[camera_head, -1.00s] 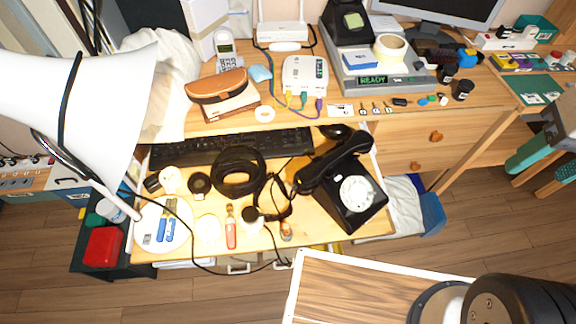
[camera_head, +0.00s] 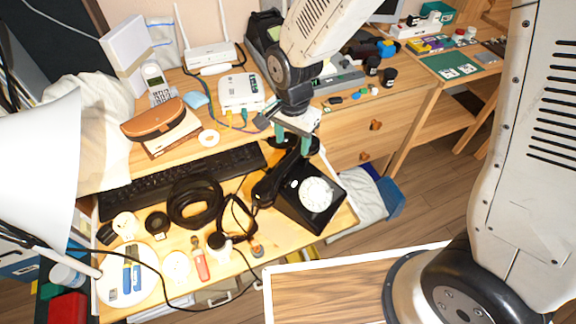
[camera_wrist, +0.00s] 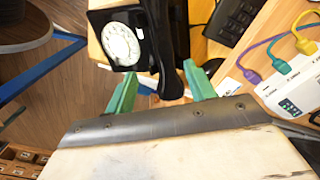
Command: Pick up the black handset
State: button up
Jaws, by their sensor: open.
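The black handset (camera_head: 270,186) lies slantwise on its cradle on the black dial phone (camera_head: 298,214), which has a white dial. The phone is at the right end of the pulled-out desk shelf. My gripper (camera_head: 293,141), with green fingers, points down over the far end of the handset. It is open. In the wrist view my gripper (camera_wrist: 160,80) has one finger on each side of the handset (camera_wrist: 166,50), whose end shows between them. I cannot tell whether the fingers touch it. The phone (camera_wrist: 120,14) is at the upper left there.
A white router (camera_head: 241,93) with coloured cables stands behind on the desk. A white lamp (camera_head: 35,150) fills the left edge.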

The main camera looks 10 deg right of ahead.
aim_at(288, 161)
jog(key=f, duration=0.6)
jog(key=a+f, duration=0.1)
jog(key=f, duration=0.2)
jog(key=shift+f, duration=0.4)
